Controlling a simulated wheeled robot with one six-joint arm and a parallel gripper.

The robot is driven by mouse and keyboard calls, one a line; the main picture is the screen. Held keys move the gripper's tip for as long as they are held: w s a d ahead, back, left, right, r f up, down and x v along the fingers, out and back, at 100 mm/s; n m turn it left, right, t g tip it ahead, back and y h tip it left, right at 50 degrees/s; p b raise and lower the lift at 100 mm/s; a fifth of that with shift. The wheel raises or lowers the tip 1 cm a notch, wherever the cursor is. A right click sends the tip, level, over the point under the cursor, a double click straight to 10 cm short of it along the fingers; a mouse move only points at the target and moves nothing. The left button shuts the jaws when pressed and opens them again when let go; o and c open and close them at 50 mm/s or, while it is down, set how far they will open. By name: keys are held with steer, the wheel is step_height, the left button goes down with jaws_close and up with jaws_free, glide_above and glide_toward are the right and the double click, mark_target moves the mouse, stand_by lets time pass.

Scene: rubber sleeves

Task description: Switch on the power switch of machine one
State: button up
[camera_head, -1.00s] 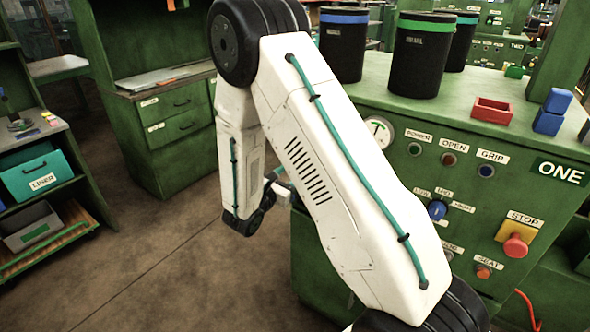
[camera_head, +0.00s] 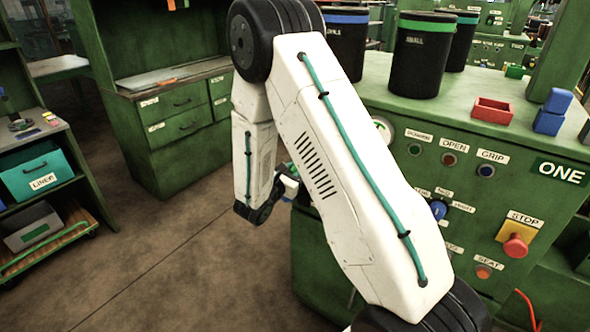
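Machine one is the green cabinet (camera_head: 552,200) on the right, with a sign reading ONE (camera_head: 560,171). Its front panel carries an OPEN button (camera_head: 449,159), a GRIP button (camera_head: 486,171), a blue selector knob (camera_head: 438,209), a red STOP button (camera_head: 515,245) on a yellow plate and a SEAT button (camera_head: 483,272). No label that I can read says power; my white arm hides the panel's left part. My gripper (camera_head: 287,187) shows only as a small piece beyond my wrist, left of the machine. Its fingers cannot be made out.
Black bins (camera_head: 421,55) with coloured rims, a red tray (camera_head: 492,110) and blue blocks (camera_head: 551,112) stand on the machine's top. A green drawer bench (camera_head: 180,115) and a shelf with a teal LINER box (camera_head: 42,176) are at left. The floor between is clear.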

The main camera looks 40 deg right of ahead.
mark_target(296, 165)
steer(key=r+y, duration=0.1)
steer(key=y, duration=0.1)
steer(key=g+y, duration=0.1)
steer(key=shift+r+y, duration=0.35)
steer(key=shift+y, duration=0.05)
steer(key=shift+d+r+g+y, duration=0.1)
steer(key=shift+r+g+y, duration=0.3)
steer(key=shift+y, duration=0.45)
steer(key=shift+d+r+g+y, duration=0.1)
steer(key=shift+r+g+y, duration=0.15)
steer(key=shift+g+y, duration=0.45)
steer(key=shift+y, duration=0.35)
steer(key=o, duration=1)
steer(key=shift+d, duration=0.1)
